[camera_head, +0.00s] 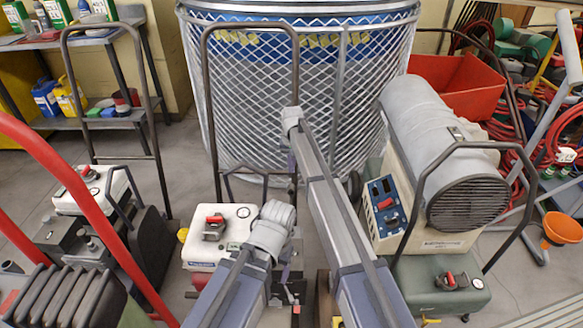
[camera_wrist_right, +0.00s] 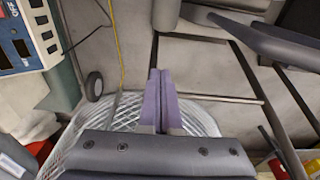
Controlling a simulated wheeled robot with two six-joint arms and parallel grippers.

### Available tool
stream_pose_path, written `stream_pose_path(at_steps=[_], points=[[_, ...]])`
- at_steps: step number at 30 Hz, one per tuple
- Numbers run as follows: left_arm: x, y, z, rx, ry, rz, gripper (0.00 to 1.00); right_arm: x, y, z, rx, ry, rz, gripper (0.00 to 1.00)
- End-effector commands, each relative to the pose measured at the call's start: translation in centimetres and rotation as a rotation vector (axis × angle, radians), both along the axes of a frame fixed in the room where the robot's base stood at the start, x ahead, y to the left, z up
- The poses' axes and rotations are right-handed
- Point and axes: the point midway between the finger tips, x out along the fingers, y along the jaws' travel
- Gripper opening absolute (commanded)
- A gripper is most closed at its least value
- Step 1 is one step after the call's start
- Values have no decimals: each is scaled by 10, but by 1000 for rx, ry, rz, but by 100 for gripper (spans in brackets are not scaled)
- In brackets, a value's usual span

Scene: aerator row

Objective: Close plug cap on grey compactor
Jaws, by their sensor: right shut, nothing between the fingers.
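A machine with a dark grey body (camera_head: 152,245) and a white tank stands at the left; I cannot tell for sure whether it is the grey compactor. A small cap or filler fitting (camera_head: 90,241) shows on its grey part, too small to tell open from shut. My right gripper (camera_head: 291,165) hangs in front of the mesh cage, apart from any cap. Its purple fingers (camera_wrist_right: 161,75) are together and empty in the right wrist view. My left gripper (camera_head: 285,268) is lower, beside the middle white tank, mostly hidden by its own wrist; its opening does not show.
A white-tanked machine (camera_head: 238,217) with a red-and-black cap (camera_head: 213,226) stands in the middle. A heater (camera_head: 440,140) with a green tank (camera_head: 415,285) stands right. A red handlebar (camera_head: 95,215) crosses the left. The mesh cage (camera_head: 260,100) blocks the back; some floor (camera_head: 180,165) is clear.

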Motion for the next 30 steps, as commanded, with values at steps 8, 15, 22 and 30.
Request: stream_pose_path(at_steps=[8,15,22,30], points=[[1,1,-47,7,-2,-2,73,4,0,-47,0,0,0,0],[1,2,-39,8,-2,-2,73,-27,-1,-39,0,0,0,0],[1,1,-38,7,-2,-2,73,-35,-1,-38,0,0,-1,0],[1,2,-38,7,-2,-2,73,-35,-1,-38,0,-2,0,0]])
